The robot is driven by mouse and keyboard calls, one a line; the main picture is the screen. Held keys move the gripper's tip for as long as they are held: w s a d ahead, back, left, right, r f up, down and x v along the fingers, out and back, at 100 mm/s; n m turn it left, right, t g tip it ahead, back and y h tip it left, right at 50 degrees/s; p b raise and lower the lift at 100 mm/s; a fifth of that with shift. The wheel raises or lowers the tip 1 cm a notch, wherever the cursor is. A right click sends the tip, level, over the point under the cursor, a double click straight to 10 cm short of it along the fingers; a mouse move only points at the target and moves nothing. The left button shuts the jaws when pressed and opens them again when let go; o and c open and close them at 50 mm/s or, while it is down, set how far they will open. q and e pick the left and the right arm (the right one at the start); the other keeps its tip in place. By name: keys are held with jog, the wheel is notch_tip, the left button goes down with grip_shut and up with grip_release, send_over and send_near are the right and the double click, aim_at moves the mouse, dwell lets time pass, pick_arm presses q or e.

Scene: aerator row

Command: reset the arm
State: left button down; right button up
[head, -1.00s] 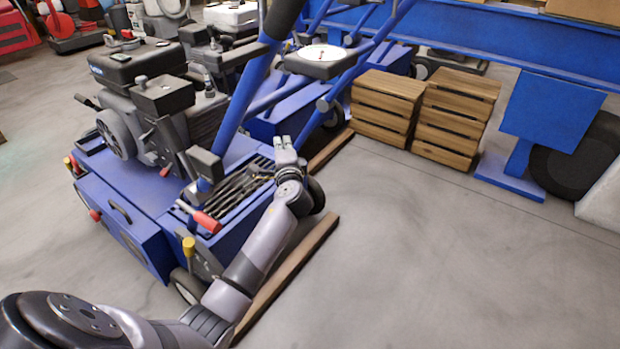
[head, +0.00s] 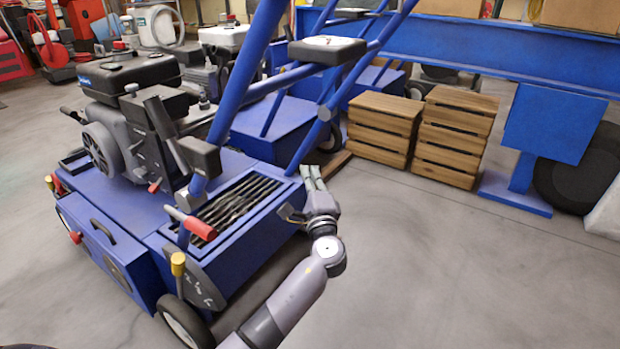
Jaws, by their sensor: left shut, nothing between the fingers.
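My left arm comes in from the bottom of the head view and reaches up along the right side of the blue aerator (head: 235,235). My left gripper (head: 312,172) is at the arm's far end, its fingers close together and pointing away from me. It is shut with nothing seen between the fingers. It stands just right of the aerator's slatted black grille (head: 238,208); whether it touches the machine cannot be told. My right gripper is not in view.
The aerator has a red-gripped lever (head: 200,228), a yellow knob (head: 178,262) and a front wheel (head: 185,322) close to my arm. Wooden crates (head: 455,135) stand beyond, beside a blue beam frame (head: 480,50). The floor (head: 450,270) on the right is clear.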

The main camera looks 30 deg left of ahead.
pick_arm(q)
jog(key=shift+d+f, duration=0.25)
jog(key=shift+d, duration=0.15)
